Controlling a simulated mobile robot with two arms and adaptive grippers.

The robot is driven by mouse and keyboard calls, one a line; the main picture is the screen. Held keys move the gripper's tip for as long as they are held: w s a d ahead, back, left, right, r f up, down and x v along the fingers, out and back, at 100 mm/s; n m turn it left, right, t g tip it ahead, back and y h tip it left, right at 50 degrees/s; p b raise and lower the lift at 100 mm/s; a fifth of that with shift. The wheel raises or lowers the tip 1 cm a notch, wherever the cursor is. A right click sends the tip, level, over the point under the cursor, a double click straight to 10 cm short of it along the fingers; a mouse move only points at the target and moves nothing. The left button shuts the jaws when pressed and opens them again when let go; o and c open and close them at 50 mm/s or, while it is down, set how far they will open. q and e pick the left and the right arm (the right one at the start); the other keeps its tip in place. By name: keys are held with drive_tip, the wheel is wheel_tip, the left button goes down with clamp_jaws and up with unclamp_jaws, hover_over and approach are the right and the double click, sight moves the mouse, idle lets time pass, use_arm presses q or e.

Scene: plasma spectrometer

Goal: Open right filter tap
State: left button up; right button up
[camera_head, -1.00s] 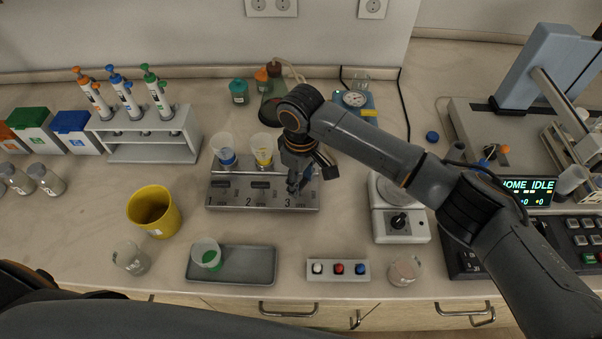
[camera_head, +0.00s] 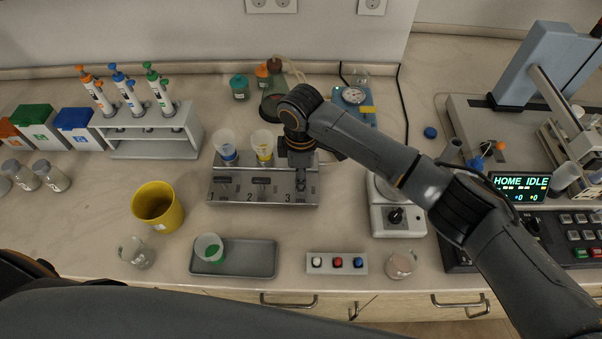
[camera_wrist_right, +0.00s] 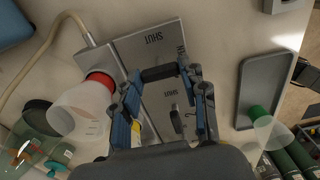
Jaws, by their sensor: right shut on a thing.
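The grey filter manifold (camera_head: 245,197) has positions numbered 1, 2 and 3 along its front. My right gripper (camera_head: 301,184) is at its right end, over position 3. In the right wrist view my gripper (camera_wrist_right: 161,76) is shut on the dark handle of the right filter tap (camera_wrist_right: 160,72), which lies between its fingertips. A "SHUT" label shows beside it on the manifold (camera_wrist_right: 143,47). The middle tap (camera_wrist_right: 176,121) is beyond the fingers. In the head view the right tap is largely hidden by my gripper. My left gripper is out of view.
Funnels with a blue collar (camera_head: 228,155) and a yellow collar (camera_head: 264,148) stand behind the manifold's front. A red-collared funnel (camera_wrist_right: 78,112) is close beside my fingers. A grey tray (camera_head: 250,262) and a button box (camera_head: 337,263) lie in front. A yellow cup (camera_head: 157,206) stands left.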

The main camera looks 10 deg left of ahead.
idle(0.3)
drive_tip(key=o, duration=1.1)
drive_tip(key=shift+o, duration=0.2)
wheel_tip(320, 180, up, 12)
